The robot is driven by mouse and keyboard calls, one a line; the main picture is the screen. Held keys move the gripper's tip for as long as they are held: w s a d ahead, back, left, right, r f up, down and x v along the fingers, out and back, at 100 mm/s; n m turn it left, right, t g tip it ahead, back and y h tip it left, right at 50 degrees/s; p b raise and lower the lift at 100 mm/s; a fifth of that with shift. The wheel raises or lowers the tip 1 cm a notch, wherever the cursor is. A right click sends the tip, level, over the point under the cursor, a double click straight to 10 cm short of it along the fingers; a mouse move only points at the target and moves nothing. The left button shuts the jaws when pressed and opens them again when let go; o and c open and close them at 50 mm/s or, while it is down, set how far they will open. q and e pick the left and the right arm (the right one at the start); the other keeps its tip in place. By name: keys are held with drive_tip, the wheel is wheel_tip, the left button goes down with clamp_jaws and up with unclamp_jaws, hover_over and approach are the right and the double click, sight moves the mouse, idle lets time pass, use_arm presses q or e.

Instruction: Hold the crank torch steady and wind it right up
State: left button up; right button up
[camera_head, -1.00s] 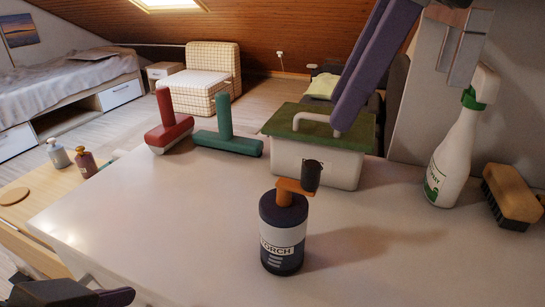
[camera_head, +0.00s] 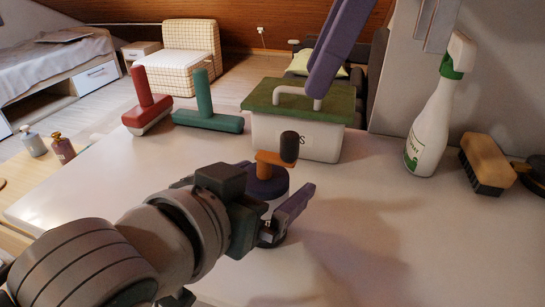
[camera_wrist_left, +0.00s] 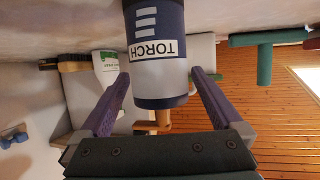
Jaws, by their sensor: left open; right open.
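The crank torch stands upright on the pale tabletop. Its dark body (camera_head: 266,184) is partly hidden by my left gripper in the head view, with the orange crank arm (camera_head: 274,158) and black knob (camera_head: 289,146) on top. In the left wrist view the torch (camera_wrist_left: 158,75) appears upside down, its TORCH label facing me. My left gripper (camera_head: 246,186) is open, its purple fingers on either side of the torch body, with small gaps showing in the wrist view (camera_wrist_left: 160,85). My right gripper (camera_head: 338,45) is raised high at the upper right, open and empty, only partly in view.
Behind the torch stands a white box (camera_head: 298,138) with a green lid. A spray bottle (camera_head: 431,125) and a brush (camera_head: 487,160) stand at right. The front right tabletop is clear.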

use_arm(q)
drive_tip(key=shift+x, duration=1.05)
drive_tip(key=shift+c, duration=0.2)
drive_tip(key=c, duration=1.4)
drive_tip(key=shift+c, duration=0.2)
use_arm(e)
drive_tip(key=shift+o, duration=0.8)
